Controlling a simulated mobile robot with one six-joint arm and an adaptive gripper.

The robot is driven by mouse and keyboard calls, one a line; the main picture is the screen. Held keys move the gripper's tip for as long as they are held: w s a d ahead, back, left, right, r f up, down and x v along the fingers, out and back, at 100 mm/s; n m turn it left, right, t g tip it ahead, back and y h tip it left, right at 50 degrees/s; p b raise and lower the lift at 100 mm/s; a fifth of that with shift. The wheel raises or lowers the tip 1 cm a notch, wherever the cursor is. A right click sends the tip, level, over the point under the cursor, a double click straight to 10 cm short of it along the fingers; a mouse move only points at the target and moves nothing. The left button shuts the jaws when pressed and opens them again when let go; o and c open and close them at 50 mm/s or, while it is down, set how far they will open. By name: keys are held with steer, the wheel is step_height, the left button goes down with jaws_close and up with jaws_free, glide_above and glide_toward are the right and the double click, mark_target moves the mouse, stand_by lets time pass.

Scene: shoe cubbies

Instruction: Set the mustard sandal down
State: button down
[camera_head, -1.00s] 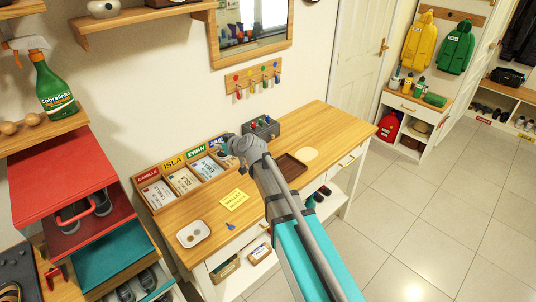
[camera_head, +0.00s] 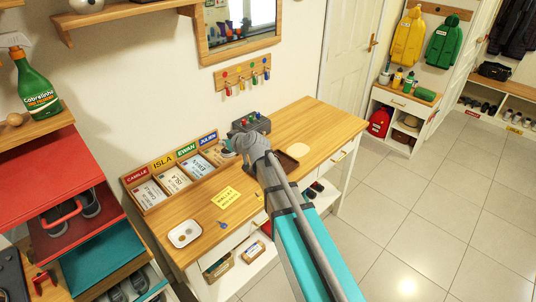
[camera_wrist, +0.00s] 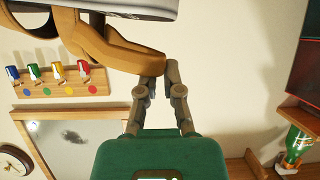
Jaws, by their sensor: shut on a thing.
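The mustard sandal (camera_wrist: 120,57) shows in the wrist view as a thick mustard-brown strap with a grey-and-white sole along the top edge. My gripper (camera_wrist: 160,80) is shut on the strap's end, and the sandal hangs off to the upper left of the fingers in that picture. The far part of the sandal is cut off by the frame. In the head view my arm reaches over the wooden bench top (camera_head: 300,120), and I cannot make out the sandal or fingertips there.
A yellow note (camera_head: 226,197) lies there. The right bench end is mostly clear. Red cubbies (camera_head: 50,180) stand left.

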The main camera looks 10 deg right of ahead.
steer(key=d+f+m+t+h+b, duration=0.1)
steer(key=d+f+m+h+b, duration=0.1)
steer(key=d, duration=0.9)
steer(key=shift+d+f, duration=0.4)
steer(key=shift+f, duration=0.05)
steer(key=shift+s, duration=0.1)
